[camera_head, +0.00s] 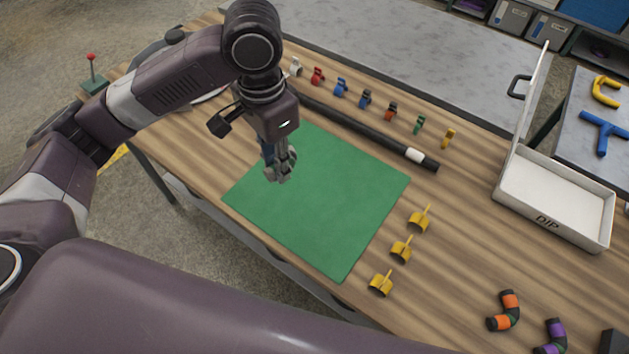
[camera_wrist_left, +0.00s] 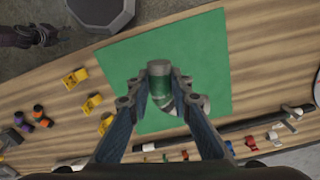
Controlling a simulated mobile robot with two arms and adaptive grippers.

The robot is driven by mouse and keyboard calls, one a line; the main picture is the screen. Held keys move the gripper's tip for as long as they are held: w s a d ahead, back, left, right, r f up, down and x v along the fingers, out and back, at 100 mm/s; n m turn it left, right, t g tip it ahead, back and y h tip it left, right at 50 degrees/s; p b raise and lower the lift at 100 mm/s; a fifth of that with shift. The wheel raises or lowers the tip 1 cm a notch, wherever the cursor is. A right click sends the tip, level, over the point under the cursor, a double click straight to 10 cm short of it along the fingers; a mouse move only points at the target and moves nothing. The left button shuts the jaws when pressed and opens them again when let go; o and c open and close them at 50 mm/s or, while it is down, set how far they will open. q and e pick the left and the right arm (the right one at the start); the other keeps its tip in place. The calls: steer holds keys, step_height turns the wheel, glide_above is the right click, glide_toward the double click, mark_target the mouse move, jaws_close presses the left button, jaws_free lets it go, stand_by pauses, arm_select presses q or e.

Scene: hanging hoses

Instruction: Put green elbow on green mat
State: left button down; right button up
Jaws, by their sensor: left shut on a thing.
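The green elbow (camera_wrist_left: 160,86) is a short bent pipe piece with a green band and grey ends. In the left wrist view it sits between the fingers of my left gripper (camera_wrist_left: 160,92), which is shut on it. In the head view my left gripper (camera_head: 280,171) is over the green mat (camera_head: 335,215), toward its left part. There the elbow is mostly hidden by the fingers, and I cannot tell whether it touches the mat. The mat also shows in the left wrist view (camera_wrist_left: 208,50). A dark shape like my right gripper (camera_wrist_left: 42,36) shows blurred in that view's upper left corner.
Several yellow clips (camera_head: 402,249) stand right of the mat. A black pipe (camera_head: 365,128) and a row of small coloured clamps (camera_head: 366,98) lie behind it. A white DIP tray (camera_head: 553,200) and two banded elbows (camera_head: 505,312) are at the right. The mat is otherwise bare.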

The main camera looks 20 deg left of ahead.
arm_select(q)
steer(key=m, duration=0.2)
steer(key=w+d+m, duration=0.1)
steer(key=w+m, duration=0.1)
steer(key=m, duration=0.1)
steer(key=shift+w+d+r+m+p, duration=0.2)
steer(key=shift+d+m+p, duration=0.1)
steer(key=shift+d+p, duration=0.1)
steer(key=w+m, duration=0.4)
steer(key=m, duration=0.3)
steer(key=m+p, duration=0.2)
steer(key=p, duration=0.2)
glide_above(301, 200)
step_height(301, 200, down, 16)
steer(key=shift+f, duration=0.25)
step_height(301, 200, down, 5)
steer(key=shift+d+r, duration=0.1)
steer(key=shift+r, duration=0.1)
steer(key=shift+f, duration=0.1)
arm_select(e)
steer(key=r, duration=0.1)
steer(key=s+d+r, duration=0.1)
steer(key=r, duration=0.3)
steer(key=shift+s+d+r, duration=0.15)
steer(key=shift+d+r, duration=0.05)
steer(key=shift+d, duration=0.1)
steer(key=shift+a, duration=0.1)
